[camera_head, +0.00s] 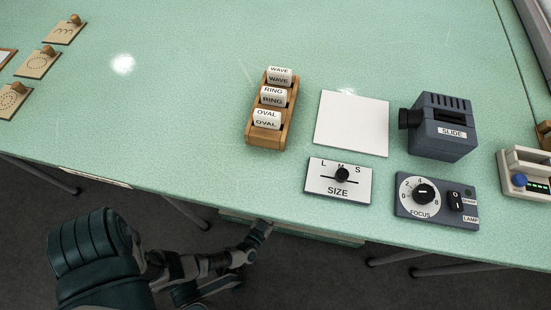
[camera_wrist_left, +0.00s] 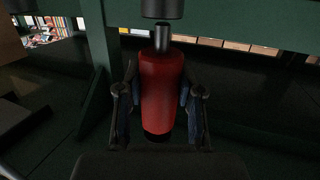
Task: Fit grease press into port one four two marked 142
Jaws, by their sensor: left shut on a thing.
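The grease press is a red cylinder (camera_wrist_left: 162,92) with a grey metal nozzle (camera_wrist_left: 162,38) at its top and a dark base. In the left wrist view it stands upright between the two fingers of my left gripper (camera_wrist_left: 160,105), which is shut on it. Above the nozzle is a dark round fitting (camera_wrist_left: 162,8), cut off by the top edge; the nozzle tip appears just below it, and I cannot tell whether they touch. No 142 marking can be read. In the head view my left arm reaches to the table's front edge. My right gripper is not in view.
A dark green beam (camera_wrist_left: 240,32) and upright post (camera_wrist_left: 98,65) surround the fitting. The green table (camera_head: 190,125) carries a wooden rack (camera_head: 284,122), a white sheet (camera_head: 350,123), a SIZE panel (camera_head: 320,182), a FOCUS box (camera_head: 435,218) and a SLIDE projector (camera_head: 435,140).

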